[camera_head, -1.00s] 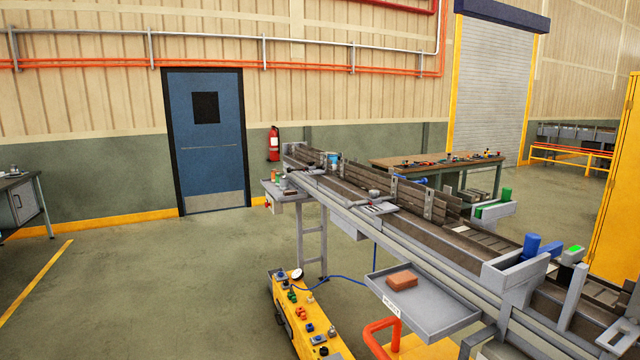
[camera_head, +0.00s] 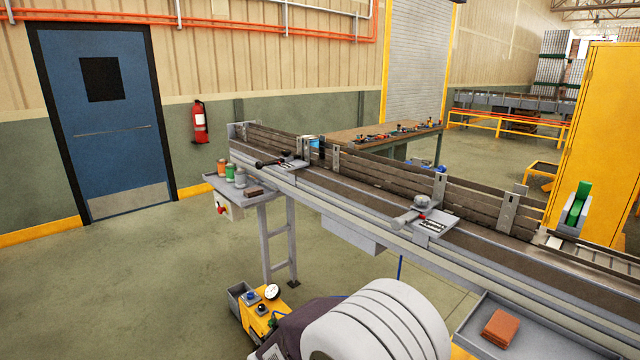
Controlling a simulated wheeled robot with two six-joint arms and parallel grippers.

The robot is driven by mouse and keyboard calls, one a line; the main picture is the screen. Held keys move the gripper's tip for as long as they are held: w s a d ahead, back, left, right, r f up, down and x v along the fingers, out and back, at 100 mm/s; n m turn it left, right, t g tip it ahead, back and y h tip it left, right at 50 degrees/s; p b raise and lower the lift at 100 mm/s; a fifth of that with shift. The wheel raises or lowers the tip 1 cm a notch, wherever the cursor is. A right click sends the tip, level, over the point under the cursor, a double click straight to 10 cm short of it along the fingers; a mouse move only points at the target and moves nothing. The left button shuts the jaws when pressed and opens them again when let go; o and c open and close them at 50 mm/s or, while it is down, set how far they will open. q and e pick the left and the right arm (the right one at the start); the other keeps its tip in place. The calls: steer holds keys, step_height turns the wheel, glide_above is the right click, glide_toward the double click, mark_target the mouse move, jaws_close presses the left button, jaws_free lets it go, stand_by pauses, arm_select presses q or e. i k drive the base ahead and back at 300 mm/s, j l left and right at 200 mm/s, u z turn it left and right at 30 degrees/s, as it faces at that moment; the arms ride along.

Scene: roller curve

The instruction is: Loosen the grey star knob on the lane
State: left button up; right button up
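The lane (camera_head: 345,205) runs from the upper left to the lower right, with dark slatted guide boards along its far side. A small grey knob (camera_head: 421,201) sits by a clamp plate (camera_head: 435,225) with a red mark, midway along the lane's edge. It is too small to tell whether it is star-shaped. Another clamp plate (camera_head: 293,164) with a dark handle (camera_head: 268,162) is farther up the lane. A large white rounded part of mine fills the bottom middle. Neither gripper is in view.
A side shelf (camera_head: 262,198) holds small cans (camera_head: 230,172) and a dark block (camera_head: 254,191). A grey tray (camera_head: 470,338) with a red-brown block (camera_head: 500,329) is at lower right. A yellow cart (camera_head: 258,325) with a gauge stands at lower left. Floor at left is clear.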

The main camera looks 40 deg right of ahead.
mark_target(422, 201)
steer(key=i+z, duration=0.4)
steer(key=i+j+z, duration=0.1)
steer(key=z, duration=0.3)
steer(key=i+j+z, duration=0.2)
steer(key=z, duration=0.2)
steer(key=i+j+z, duration=0.35)
steer(key=i+z, duration=0.15)
steer(key=z, duration=0.35)
steer(key=i+j+z, duration=0.15)
steer(key=z, duration=0.35)
steer(key=i+j+z, duration=0.15)
steer(key=z, duration=0.35)
steer(key=i+j+z, duration=0.1)
steer(key=j+z, duration=0.15)
steer(key=z, duration=0.25)
steer(key=i+j+z, duration=0.1)
steer(key=j+z, duration=0.15)
steer(key=z, duration=0.25)
steer(key=j+z, duration=0.25)
steer(key=z, duration=0.25)
steer(key=j+z, duration=0.25)
steer(key=z, duration=0.25)
